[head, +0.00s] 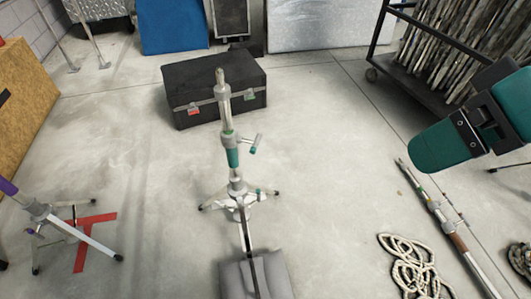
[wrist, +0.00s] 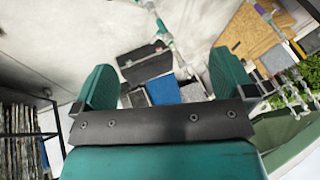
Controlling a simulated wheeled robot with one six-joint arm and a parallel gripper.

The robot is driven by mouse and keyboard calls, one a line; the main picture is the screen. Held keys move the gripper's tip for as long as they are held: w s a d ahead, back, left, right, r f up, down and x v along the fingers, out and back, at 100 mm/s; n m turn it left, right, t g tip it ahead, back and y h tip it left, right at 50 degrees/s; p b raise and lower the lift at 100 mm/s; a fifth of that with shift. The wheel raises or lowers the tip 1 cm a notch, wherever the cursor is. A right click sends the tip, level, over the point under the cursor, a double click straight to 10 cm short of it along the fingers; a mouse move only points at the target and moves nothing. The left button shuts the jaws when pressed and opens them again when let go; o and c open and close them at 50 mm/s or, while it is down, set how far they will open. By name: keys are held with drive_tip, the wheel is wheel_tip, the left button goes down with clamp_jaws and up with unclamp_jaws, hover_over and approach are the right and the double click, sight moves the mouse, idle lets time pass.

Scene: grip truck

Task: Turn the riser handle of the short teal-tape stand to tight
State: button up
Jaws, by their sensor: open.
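The short stand with teal tape (head: 233,158) stands upright in the middle of the head view. Its riser handle (head: 257,142) is a small grey T-bar with teal ends, sticking out to the right of the collar above the tape. A grey sandbag (head: 275,275) lies at its foot. My gripper (wrist: 161,62) shows in the wrist view with its two teal fingers wide apart and nothing between them. A pale stand column (wrist: 167,30), probably the same stand, shows beyond the fingers at the top. In the head view, a teal part of my arm is at the right, apart from the stand.
A black case (head: 220,90) lies behind the stand. A purple-tape stand (head: 42,213) is at left by a red floor mark (head: 82,258). Coiled rope (head: 408,265) and a long pole (head: 440,215) lie at right. A cart (head: 430,85) stands behind. Floor between is clear.

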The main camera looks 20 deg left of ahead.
drive_tip(key=w+a+f+n+y+b, duration=0.3)
drive_tip(key=w+a+f+b, duration=0.3)
drive_tip(key=f+b, duration=0.4)
drive_tip(key=w+a+f+n+y+b, duration=0.25)
drive_tip(key=w+a+f+b, duration=0.25)
drive_tip(key=w+f+b, duration=0.45)
drive_tip(key=n+g+y+p, duration=0.1)
drive_tip(key=n+y, duration=0.3)
drive_tip(key=y, duration=0.3)
approach(256, 141)
drive_tip(key=a+b, duration=0.1)
drive_tip(key=a, duration=0.2)
drive_tip(key=a+b, duration=0.1)
drive_tip(key=a, duration=0.2)
drive_tip(key=a+b, duration=0.1)
drive_tip(key=a, duration=0.2)
drive_tip(key=shift+s+a+f, duration=0.1)
drive_tip(key=shift+f, duration=0.3)
drive_tip(key=shift+a+r, duration=0.1)
drive_tip(key=shift+a, duration=0.35)
